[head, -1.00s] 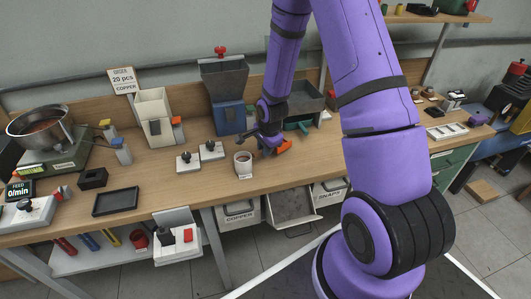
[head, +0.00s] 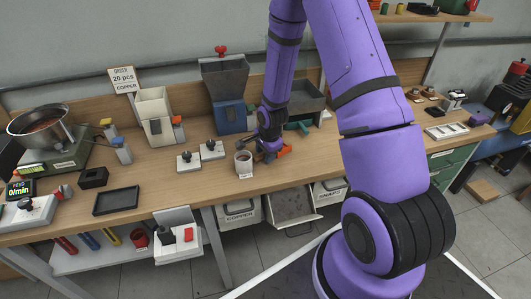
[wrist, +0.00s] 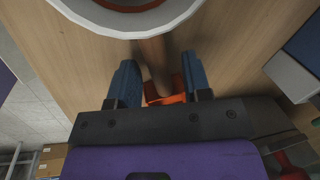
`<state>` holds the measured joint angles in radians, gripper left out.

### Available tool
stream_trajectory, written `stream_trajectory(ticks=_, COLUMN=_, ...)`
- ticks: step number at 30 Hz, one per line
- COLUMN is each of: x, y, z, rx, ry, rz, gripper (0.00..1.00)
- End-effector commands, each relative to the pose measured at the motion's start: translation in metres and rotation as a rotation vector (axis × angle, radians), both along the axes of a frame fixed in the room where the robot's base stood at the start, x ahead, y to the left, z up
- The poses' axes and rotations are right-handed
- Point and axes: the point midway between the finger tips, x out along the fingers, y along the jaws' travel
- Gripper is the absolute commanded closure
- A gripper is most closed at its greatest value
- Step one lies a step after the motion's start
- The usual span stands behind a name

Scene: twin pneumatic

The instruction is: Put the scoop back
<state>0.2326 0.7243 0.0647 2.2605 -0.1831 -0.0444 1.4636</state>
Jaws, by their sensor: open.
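My gripper (head: 266,156) is open and low over the bench, just right of a white cup (head: 243,168) with a dark inside. In the wrist view the cup's rim (wrist: 70,14) crosses the top edge. A brown bar (wrist: 154,66), perhaps the scoop's handle, runs from below the rim between my blue fingers (wrist: 160,88). An orange-red piece (wrist: 165,92) lies at its near end, and it also shows in the head view (head: 284,151). I cannot tell whether these parts join as one scoop. The fingers flank the bar with gaps.
A blue and grey hopper (head: 228,115) stands behind, and a grey bin (head: 300,97) with a teal handle is at the back right. Two small white blocks with dark knobs (head: 189,163) stand left of the cup. A black tray (head: 116,202) lies at the front left.

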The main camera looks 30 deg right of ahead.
Motion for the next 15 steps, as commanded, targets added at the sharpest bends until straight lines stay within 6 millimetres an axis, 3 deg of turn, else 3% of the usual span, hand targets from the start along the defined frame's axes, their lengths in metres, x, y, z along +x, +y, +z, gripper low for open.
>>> stream_trajectory(ticks=5, x=-0.002, y=-0.001, z=0.015, rx=0.000, ry=-0.003, rz=-0.002, gripper=0.55)
stream_trajectory(ticks=15, x=-0.014, y=-0.001, z=0.069, rx=0.000, ry=-0.004, rz=-0.001, gripper=0.55)
